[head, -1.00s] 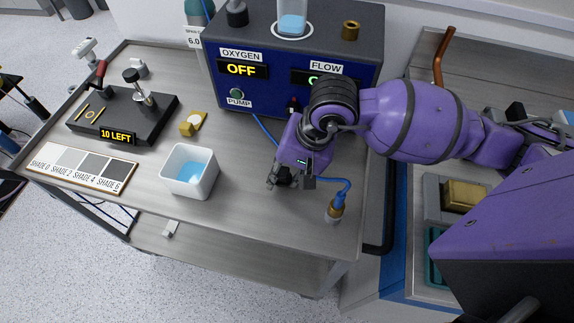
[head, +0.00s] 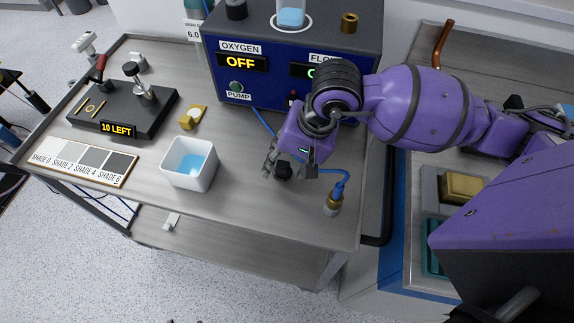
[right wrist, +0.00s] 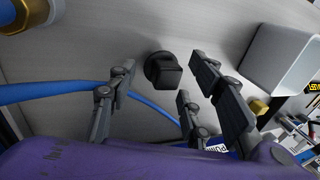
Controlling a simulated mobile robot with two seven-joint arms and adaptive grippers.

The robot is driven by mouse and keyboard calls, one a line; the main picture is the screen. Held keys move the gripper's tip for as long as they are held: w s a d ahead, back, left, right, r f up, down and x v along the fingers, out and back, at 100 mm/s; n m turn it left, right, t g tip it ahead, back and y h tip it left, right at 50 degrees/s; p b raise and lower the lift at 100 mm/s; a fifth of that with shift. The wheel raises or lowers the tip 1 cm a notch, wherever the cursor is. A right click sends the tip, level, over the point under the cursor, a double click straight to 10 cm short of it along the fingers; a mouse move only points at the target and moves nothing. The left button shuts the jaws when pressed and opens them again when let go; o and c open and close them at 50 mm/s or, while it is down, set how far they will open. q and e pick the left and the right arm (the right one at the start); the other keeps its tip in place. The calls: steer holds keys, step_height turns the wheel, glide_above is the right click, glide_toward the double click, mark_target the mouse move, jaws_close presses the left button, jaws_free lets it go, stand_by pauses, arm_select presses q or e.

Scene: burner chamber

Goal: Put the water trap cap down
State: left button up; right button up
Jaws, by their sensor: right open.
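The black water trap cap (right wrist: 163,72) stands on the grey bench top in the right wrist view, with its square knob facing my camera. In the head view the cap (head: 284,173) is a small dark shape, partly hidden by my fingers. My right gripper (head: 287,171) is open just above the bench, its fingers spread to either side of the cap. In the right wrist view there are gaps between the cap and the fingers (right wrist: 162,78). The likely water trap, a clear vessel with blue water (head: 291,16), sits on the blue unit. My left gripper is not visible.
A blue hose with a brass fitting (head: 334,203) is close to the right of my gripper. A white tub of blue water (head: 190,166) stands to the left. The blue unit (head: 235,88) rises behind. The bench's front edge is near, with bare metal between tub and gripper.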

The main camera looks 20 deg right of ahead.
steer(key=v, duration=1)
steer(key=shift+r, duration=0.3)
steer(key=shift+s+d, duration=0.1)
steer(key=shift+s, duration=0.05)
